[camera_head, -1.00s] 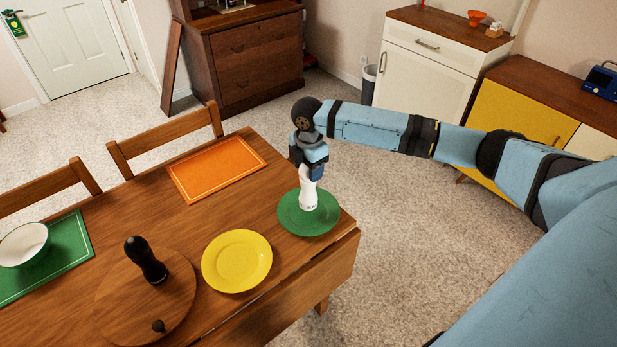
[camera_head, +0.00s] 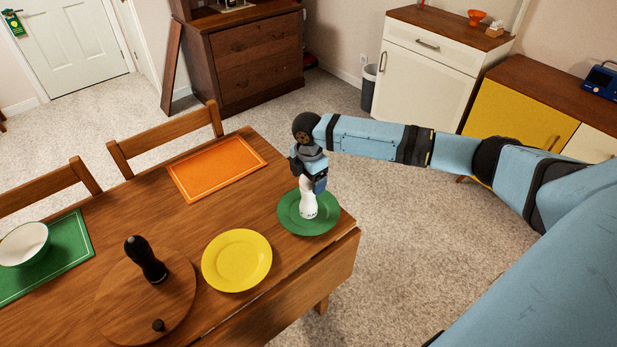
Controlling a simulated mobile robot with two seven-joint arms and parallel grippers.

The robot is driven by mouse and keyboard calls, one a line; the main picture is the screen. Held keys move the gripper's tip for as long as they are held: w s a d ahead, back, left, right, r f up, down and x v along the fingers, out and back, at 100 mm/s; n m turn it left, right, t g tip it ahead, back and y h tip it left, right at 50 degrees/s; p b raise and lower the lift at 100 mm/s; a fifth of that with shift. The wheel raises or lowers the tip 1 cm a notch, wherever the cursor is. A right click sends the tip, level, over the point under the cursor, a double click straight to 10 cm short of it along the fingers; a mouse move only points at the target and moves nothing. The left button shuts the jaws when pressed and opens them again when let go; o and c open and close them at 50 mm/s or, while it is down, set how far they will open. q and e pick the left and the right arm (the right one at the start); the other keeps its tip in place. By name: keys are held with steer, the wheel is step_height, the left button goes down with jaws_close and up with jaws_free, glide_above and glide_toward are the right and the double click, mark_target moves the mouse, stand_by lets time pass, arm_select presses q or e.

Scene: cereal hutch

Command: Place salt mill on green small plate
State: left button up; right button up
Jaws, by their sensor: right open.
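The white salt mill (camera_head: 308,207) stands upright, or nearly so, on the green small plate (camera_head: 289,222) at the right corner of the wooden table. My right gripper (camera_head: 307,181) is open around the upper part of the mill, and hides its top. The gap between the fingers and the mill is too small to make out. My left gripper is not in view.
A yellow plate (camera_head: 237,261) lies to the left of the green plate. A black mill (camera_head: 146,260) stands on a round wooden board (camera_head: 115,291). An orange placemat (camera_head: 216,169) lies behind. A bowl (camera_head: 23,244) is on a green placemat (camera_head: 68,246).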

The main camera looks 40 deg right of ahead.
step_height(320, 180, up, 12)
steer(key=shift+f, duration=0.15)
steer(key=shift+a, duration=0.2)
steer(key=s+a+f+m+t+y, duration=0.1)
steer(key=s+a+f+m, duration=0.1)
steer(key=a+f, duration=0.4)
steer(key=s+a+f+m+t+y, duration=0.2)
steer(key=s+a+f, duration=0.2)
steer(key=a+f, duration=0.2)
steer(key=s+a+f+m+t+y, duration=0.2)
steer(key=s+a+f, duration=0.2)
steer(key=a+f, duration=0.2)
steer(key=shift+f, duration=0.2)
steer(key=s+f+m+t, duration=0.2)
steer(key=s+m, duration=0.3)
steer(key=s, duration=0.3)
steer(key=s+d+f+m+t+h, duration=0.1)
steer(key=s+m+t, duration=0.3)
steer(key=s, duration=0.5)
steer(key=shift+f+m+h, duration=0.3)
steer(key=shift+f+m, duration=0.1)
steer(key=shift+f, duration=0.45)
steer(key=shift+w, duration=0.1)
